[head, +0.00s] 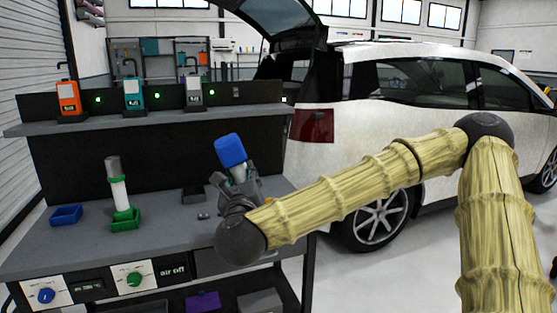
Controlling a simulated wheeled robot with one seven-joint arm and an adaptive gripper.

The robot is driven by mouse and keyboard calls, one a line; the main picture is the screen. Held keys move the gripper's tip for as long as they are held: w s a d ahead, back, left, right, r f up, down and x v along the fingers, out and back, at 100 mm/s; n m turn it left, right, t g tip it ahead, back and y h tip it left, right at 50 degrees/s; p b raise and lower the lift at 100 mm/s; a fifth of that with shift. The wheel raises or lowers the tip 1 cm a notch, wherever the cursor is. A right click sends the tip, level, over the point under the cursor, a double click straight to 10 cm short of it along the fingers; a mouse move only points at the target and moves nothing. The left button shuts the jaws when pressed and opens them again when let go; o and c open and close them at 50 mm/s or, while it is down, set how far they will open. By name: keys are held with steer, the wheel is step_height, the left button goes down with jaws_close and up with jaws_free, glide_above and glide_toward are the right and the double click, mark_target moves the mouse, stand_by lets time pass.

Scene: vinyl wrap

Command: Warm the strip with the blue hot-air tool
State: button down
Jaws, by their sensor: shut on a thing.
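My gripper (240,183) is shut on the blue hot-air tool (230,151), above the right part of the workbench. The tool's blue block points up and tilts slightly left; a pale part shows below it, and my gripper hides the rest. An empty-looking blue holder (66,215) sits at the left of the bench top. I cannot make out the strip; a small dark block (193,192) lies on the bench left of my gripper.
Blue and green knobs and small displays line the front; one reads "air off". Orange, teal and grey units stand on the shelf. A white car (400,110) with raised tailgate is behind.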

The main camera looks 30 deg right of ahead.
steer(key=s+d+r+b, duration=0.4)
steer(key=s+d+r, duration=0.2)
steer(key=r, duration=0.1)
steer(key=shift+m, duration=0.4)
steer(key=w+p, duration=0.1)
steer(key=p, duration=0.1)
steer(key=w+p, duration=0.1)
steer(key=p, duration=0.2)
steer(key=w+d+r+p, duration=0.1)
steer(key=w+p, duration=0.1)
steer(key=shift+r+p, duration=0.1)
steer(key=shift+p, duration=0.25)
steer(key=p, duration=0.3)
steer(key=shift+w+d, duration=0.1)
steer(key=shift+w, duration=0.1)
steer(key=p, duration=0.4)
steer(key=shift+w+y+p, duration=0.15)
steer(key=shift+y+p, duration=0.15)
steer(key=shift+p, duration=0.05)
